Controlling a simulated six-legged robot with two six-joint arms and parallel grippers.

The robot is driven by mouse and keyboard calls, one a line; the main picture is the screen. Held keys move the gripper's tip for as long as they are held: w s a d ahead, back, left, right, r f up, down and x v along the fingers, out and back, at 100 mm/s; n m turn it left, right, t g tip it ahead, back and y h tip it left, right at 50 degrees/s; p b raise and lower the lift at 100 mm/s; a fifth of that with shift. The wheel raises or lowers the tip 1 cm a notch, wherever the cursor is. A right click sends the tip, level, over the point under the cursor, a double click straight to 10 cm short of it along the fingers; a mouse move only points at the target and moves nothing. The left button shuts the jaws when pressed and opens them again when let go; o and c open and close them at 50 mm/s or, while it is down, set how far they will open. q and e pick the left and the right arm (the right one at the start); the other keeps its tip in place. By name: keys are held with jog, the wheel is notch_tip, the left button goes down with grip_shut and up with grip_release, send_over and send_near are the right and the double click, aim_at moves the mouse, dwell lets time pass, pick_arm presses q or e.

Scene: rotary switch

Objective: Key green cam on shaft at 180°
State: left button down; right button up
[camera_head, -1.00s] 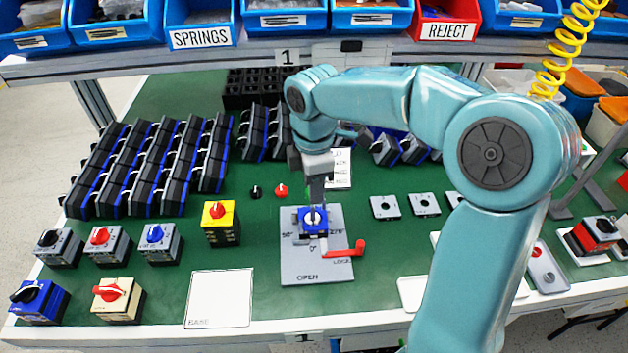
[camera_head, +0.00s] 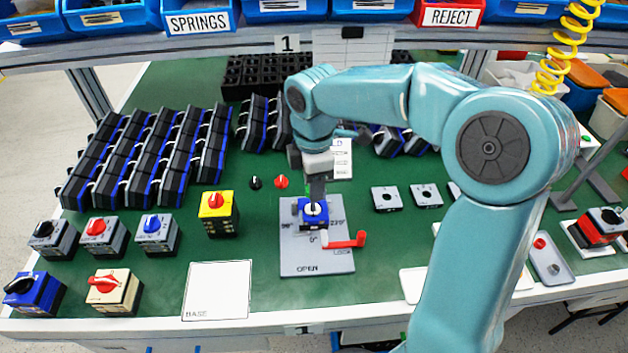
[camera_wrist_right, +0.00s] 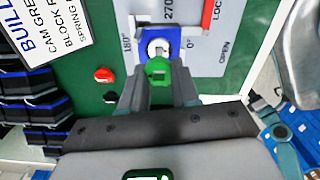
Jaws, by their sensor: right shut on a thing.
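My right gripper (camera_head: 315,198) points down over the blue switch block (camera_head: 301,212), which sits in the grey dial fixture (camera_head: 330,262). In the right wrist view, my right gripper (camera_wrist_right: 158,88) is shut on the green cam (camera_wrist_right: 158,70). The cam is held close to the white round shaft (camera_wrist_right: 158,46) in the blue block (camera_wrist_right: 174,40); I cannot tell whether they touch. The 180° mark (camera_wrist_right: 127,46) is on the block's left in that view, and 0° on its right. The fingers hide part of the block in the head view. My left gripper is not in view.
A red lock lever (camera_head: 346,240) lies across the fixture's right side. A red knob (camera_head: 281,182) and a black knob (camera_head: 255,183) lie behind it on the green bench. A yellow switch (camera_head: 217,214) and a white BASE sheet (camera_head: 218,290) are to the left.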

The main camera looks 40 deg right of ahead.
jog(key=shift+f+b, duration=0.6)
jog(key=shift+f, duration=0.4)
jog(key=o, duration=1.1)
jog(key=shift+r, duration=0.1)
notch_tip(320, 180, up, 16)
jog(key=p, duration=0.3)
jog(key=shift+r+p, duration=0.15)
jog(key=shift+p, duration=0.25)
